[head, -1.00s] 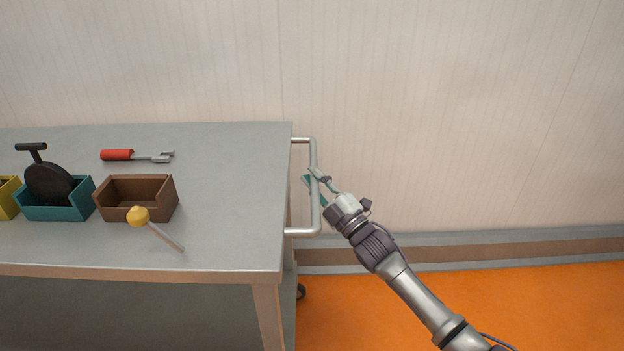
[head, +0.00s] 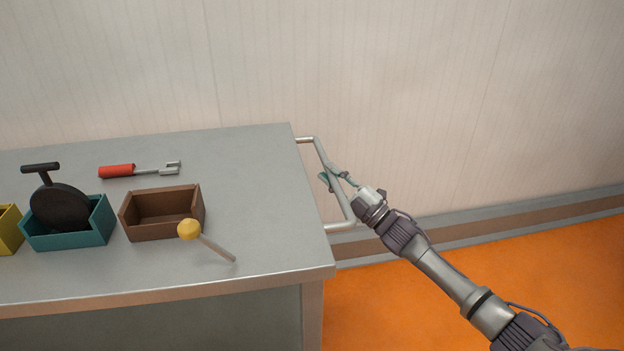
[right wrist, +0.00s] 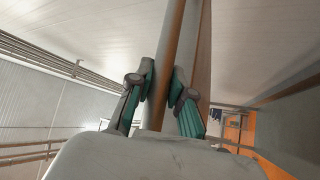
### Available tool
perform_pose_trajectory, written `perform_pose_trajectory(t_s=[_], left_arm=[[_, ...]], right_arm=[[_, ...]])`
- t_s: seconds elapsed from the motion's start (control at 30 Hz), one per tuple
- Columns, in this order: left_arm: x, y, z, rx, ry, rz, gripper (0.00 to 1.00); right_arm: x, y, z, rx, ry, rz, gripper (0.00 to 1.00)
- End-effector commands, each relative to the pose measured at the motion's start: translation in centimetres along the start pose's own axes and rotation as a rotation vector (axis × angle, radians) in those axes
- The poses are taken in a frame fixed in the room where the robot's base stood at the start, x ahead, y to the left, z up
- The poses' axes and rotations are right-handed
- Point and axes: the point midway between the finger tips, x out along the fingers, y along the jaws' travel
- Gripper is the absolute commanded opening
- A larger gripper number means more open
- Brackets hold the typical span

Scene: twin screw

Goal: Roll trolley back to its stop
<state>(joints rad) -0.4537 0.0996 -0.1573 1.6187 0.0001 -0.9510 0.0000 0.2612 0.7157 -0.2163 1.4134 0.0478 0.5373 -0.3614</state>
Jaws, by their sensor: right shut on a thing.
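The trolley (head: 262,180) is a grey table-like cart that fills the left of the head view, its far side near the pale wall. Its push handle (head: 346,212) is a metal bar on the right end. My right gripper (head: 332,177) is shut on this handle bar, with its arm coming from the lower right. In the right wrist view, the bar (right wrist: 170,70) runs between the two teal-padded fingers (right wrist: 160,88). My left gripper is in neither view. No stop for the trolley can be made out.
On the trolley top are a yellow bin (head: 8,228), a teal bin (head: 70,238) holding a dark disc-shaped tool (head: 60,206), a brown bin (head: 148,229), a red-handled tool (head: 117,171) and a yellow-knobbed stick (head: 190,229). Orange floor (head: 480,285) is clear at right. A skirting (head: 480,230) lines the wall.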

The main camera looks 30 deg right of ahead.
Motion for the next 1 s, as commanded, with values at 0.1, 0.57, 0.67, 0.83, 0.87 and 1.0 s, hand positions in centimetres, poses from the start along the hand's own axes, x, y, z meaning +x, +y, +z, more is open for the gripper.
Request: perform_pose_trajectory(t_s=[0.1,0.57,0.67,0.83,0.87,1.0], left_arm=[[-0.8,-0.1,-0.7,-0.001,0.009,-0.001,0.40],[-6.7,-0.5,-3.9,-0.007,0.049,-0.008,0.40],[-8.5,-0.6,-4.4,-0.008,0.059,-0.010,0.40],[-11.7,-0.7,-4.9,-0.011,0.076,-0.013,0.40],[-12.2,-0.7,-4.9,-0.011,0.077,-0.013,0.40],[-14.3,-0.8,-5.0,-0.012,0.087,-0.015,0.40]], right_arm=[[-1.7,1.4,2.0,-0.007,-0.013,-0.002,0.00],[-6.9,6.2,7.1,-0.007,-0.013,0.000,0.00],[-7.9,7.2,8.1,-0.007,-0.012,0.000,0.00],[-9.4,8.6,9.6,-0.005,-0.011,0.001,0.00],[-9.7,8.9,9.7,-0.006,-0.009,0.001,0.00],[-10.5,9.8,10.6,-0.005,-0.008,0.002,0.00]])
